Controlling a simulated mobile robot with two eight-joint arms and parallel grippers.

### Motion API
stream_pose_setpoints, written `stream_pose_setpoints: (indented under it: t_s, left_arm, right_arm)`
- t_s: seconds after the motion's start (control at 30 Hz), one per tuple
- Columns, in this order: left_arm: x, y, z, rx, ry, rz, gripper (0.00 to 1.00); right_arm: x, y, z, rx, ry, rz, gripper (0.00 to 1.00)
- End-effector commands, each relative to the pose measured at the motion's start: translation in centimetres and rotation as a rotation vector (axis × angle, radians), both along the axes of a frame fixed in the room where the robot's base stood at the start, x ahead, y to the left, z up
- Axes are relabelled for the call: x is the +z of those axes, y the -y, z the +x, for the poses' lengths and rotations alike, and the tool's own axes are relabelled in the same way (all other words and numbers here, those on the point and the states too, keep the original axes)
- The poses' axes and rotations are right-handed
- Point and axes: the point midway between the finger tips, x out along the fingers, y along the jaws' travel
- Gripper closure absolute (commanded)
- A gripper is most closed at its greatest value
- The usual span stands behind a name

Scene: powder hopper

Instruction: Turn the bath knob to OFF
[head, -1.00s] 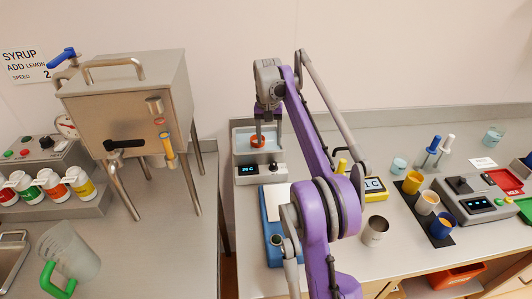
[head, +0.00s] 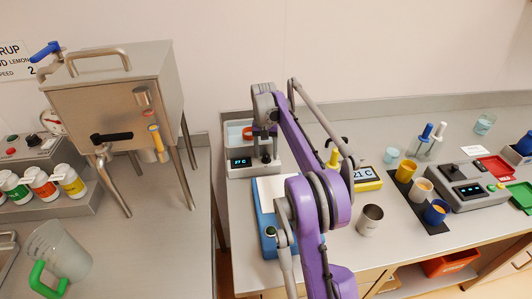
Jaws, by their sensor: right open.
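The bath (head: 240,172) is a light grey box with a water basin at the back left of the right-hand counter. Its front panel has a lit display (head: 241,162) that seems to read 37 C. The bath's dark knob (head: 266,158) is right of the display and partly hidden, so its setting cannot be read. My right gripper (head: 265,152) is open and points down at the knob. Its fingers are at or just above it; I cannot tell whether they touch. My left gripper is not in view.
An orange ring (head: 247,132) is in the basin. A blue-and-white board (head: 270,215), a yellow thermometer box (head: 368,178) and a metal cup (head: 370,219) stand nearby. A steel hopper (head: 120,100) stands left across a gap between counters.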

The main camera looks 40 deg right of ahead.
Motion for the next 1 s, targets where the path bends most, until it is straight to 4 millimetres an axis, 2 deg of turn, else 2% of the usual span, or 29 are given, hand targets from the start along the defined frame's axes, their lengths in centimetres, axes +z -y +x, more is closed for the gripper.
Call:
stream_pose_setpoints:
  t_s: [0.23,0.5,0.6,1.0]
  left_arm:
    - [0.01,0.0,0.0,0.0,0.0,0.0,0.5]
    - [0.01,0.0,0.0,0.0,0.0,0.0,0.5]
    - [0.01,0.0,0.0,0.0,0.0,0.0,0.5]
    - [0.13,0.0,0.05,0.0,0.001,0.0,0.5]
  right_arm:
    - [-0.04,-0.01,0.02,0.0,0.0,0.0,0.37]
    - [-0.03,0.0,0.01,0.0,0.0,0.0,0.86]
    - [-0.02,0.0,0.01,0.0,0.0,0.0,1.0]
    - [0.02,-0.01,0.02,0.036,0.001,-0.001,1.0]
